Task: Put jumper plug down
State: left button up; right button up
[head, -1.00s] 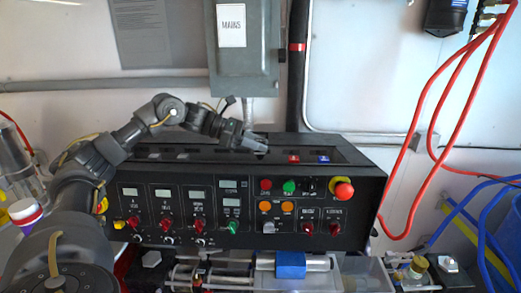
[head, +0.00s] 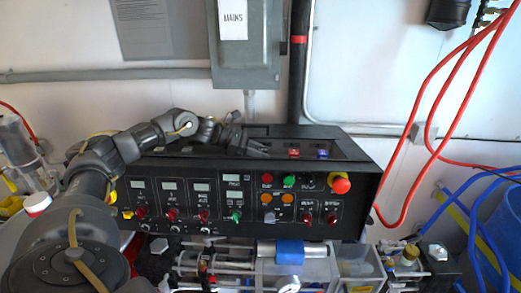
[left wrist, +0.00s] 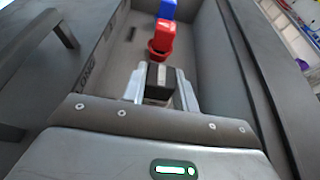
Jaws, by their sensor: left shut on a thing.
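My left gripper (head: 256,146) is over the recessed tray (head: 345,149) on top of the black console. In the left wrist view, the left gripper (left wrist: 160,86) is shut on a small black and grey block, the jumper plug (left wrist: 158,78). A red plug (left wrist: 163,38) stands in the tray just beyond the fingertips, with a blue plug (left wrist: 167,9) behind it. In the head view, the red plug (head: 294,153) and blue plug (head: 323,154) are right of the gripper. I cannot tell whether the held plug touches the tray floor. My right gripper is not in view.
The console front (head: 250,200) carries knobs, displays and a red mushroom button (head: 340,184). A grey mains box (head: 243,45) is on the wall behind. Red hoses (head: 412,150) hang at right. Pipes and a blue block (head: 290,252) are below the console.

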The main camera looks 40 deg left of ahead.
pick_arm(q)
jog(key=shift+f, duration=0.25)
jog(key=o, duration=1)
jog(key=shift+c, duration=0.2)
jog(key=shift+r, duration=0.1)
jog(key=shift+r, duration=0.4)
jog(key=shift+s+a+b, duration=0.35)
jog(key=shift+a+b, duration=0.1)
jog(key=shift+a, duration=0.1)
jog(key=shift+s+a+b, duration=0.3)
jog(key=shift+a+b, duration=0.15)
jog(key=shift+a, duration=0.05)
jog(key=shift+r+b+v, duration=0.15)
jog(key=shift+b+v, duration=0.35)
jog(key=shift+v, duration=1.9)
jog(key=shift+r+b+v, duration=0.15)
jog(key=shift+b+v, duration=0.35)
jog(key=shift+v, duration=1.9)
